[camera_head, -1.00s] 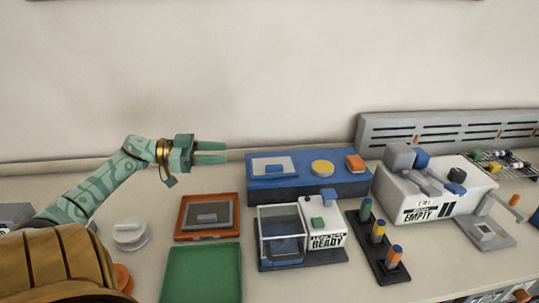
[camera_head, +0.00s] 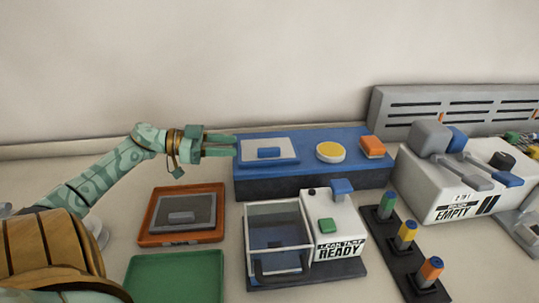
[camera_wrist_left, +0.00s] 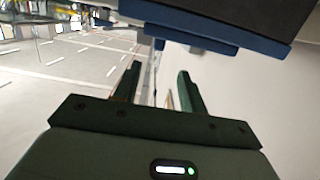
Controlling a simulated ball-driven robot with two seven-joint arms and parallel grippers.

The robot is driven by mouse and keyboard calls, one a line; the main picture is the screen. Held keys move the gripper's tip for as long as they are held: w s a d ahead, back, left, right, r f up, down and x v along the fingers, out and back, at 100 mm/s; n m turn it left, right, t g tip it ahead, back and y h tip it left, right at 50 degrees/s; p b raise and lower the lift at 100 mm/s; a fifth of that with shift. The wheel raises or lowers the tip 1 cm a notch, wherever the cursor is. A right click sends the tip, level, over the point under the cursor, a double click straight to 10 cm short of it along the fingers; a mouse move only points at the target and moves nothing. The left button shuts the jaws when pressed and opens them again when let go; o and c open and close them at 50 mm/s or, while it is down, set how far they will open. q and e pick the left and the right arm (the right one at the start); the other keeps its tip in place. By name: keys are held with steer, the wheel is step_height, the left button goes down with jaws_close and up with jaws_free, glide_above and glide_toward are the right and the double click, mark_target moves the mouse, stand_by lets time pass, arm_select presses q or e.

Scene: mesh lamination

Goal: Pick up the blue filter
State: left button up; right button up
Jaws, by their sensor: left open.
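A white rectangular plate with a small blue block on top (camera_head: 268,152) lies at the left end of the long blue platform (camera_head: 310,180); this looks like the blue filter. My left gripper (camera_head: 232,146) is open and empty, level with the platform's left end, its fingertips pointing right towards the plate. Whether they touch anything cannot be told. In the left wrist view the two dark green fingers (camera_wrist_left: 158,85) stand apart with nothing between them, and blue and dark edges of the platform (camera_wrist_left: 240,38) show above. My right gripper is not in view.
A yellow round piece (camera_head: 330,152) and an orange block (camera_head: 372,146) share the platform. In front are an orange tray (camera_head: 157,238), a green tray (camera_head: 150,280) and a clear-walled tester (camera_head: 338,230). A white machine (camera_head: 420,190) stands right.

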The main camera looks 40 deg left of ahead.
mark_target(269, 149)
arm_select(q)
steer(key=x, duration=0.1)
steer(key=b+x, duration=0.1)
steer(key=x, duration=0.3)
steer(key=shift+w+f+b, duration=0.3)
steer(key=shift+b, duration=0.05)
steer(key=shift+w+d+r, duration=0.1)
steer(key=shift+w+d, duration=0.05)
steer(key=shift+d, duration=0.1)
steer(key=b+x, duration=0.2)
steer(key=x, duration=0.1)
steer(key=b+x, duration=0.1)
steer(key=shift+w+d+f, duration=0.1)
steer(key=shift+d+f, duration=0.2)
steer(key=shift+f, duration=0.1)
steer(key=shift+w+d, duration=0.2)
steer(key=shift+w, duration=0.1)
steer(key=shift+r, duration=0.15)
jaws_close()
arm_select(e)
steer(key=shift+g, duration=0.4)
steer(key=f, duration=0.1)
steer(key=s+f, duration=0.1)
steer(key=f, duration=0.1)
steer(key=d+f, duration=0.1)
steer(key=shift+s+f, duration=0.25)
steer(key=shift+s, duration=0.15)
